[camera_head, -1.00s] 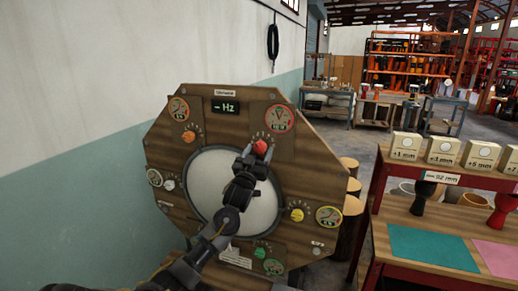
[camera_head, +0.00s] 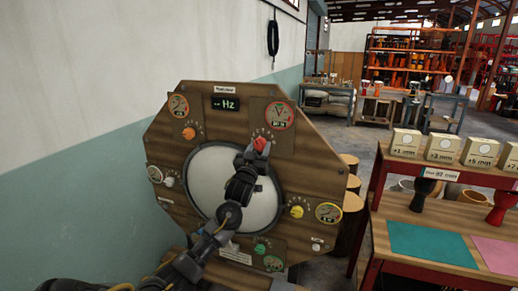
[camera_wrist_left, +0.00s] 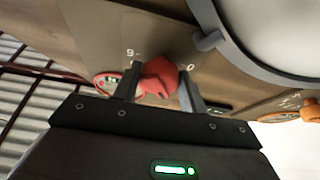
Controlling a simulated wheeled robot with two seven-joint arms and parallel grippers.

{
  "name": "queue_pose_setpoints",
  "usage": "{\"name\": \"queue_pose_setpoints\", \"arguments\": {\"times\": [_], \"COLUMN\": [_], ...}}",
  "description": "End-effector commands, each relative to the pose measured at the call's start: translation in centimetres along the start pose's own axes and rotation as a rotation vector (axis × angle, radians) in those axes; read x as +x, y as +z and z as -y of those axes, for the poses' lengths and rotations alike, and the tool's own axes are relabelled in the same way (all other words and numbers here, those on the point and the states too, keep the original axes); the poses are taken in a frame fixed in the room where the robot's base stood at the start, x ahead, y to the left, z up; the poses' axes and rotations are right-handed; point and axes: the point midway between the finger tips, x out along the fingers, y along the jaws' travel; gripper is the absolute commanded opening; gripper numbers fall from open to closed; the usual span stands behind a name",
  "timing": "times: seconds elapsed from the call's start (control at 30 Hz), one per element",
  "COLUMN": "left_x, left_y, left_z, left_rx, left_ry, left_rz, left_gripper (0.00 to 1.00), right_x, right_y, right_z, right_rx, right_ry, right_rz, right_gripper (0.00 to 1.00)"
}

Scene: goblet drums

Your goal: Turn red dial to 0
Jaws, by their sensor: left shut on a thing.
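The red dial (camera_head: 260,143) sits on the upper part of the wooden octagonal panel (camera_head: 290,170), just below a red-rimmed gauge. My left gripper (camera_head: 252,150) reaches up across the round pale disc to this dial. In the left wrist view the red dial (camera_wrist_left: 158,77) is between the two fingers of my left gripper (camera_wrist_left: 158,88), which is shut on it. Marks that look like 9 and 0 show on either side of the dial there. The dial's exact pointing is hard to read. My right gripper is not in view.
Orange (camera_head: 189,133), yellow (camera_head: 296,211), green (camera_head: 260,249) and white (camera_head: 168,182) dials sit around the pale disc (camera_head: 205,180). A display (camera_head: 225,104) reads "- Hz". A red-framed table (camera_head: 400,205) with boxes and goblet drums stands at right.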

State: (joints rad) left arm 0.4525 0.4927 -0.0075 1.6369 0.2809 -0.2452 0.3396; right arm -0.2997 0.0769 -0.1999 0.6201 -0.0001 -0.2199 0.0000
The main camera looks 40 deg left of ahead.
Motion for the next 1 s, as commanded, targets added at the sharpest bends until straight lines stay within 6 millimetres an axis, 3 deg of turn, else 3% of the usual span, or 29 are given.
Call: {"name": "queue_pose_setpoints", "arguments": {"times": [1.0], "left_x": [0.1], "left_y": [-0.3], "left_z": [-0.7], "left_rx": [-0.762], "left_ry": [-0.315], "left_rz": [0.001], "left_gripper": [0.19], "right_x": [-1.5], "right_y": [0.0], "right_z": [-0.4], "right_rx": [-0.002], "right_ry": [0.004], "right_rz": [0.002], "right_gripper": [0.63]}}
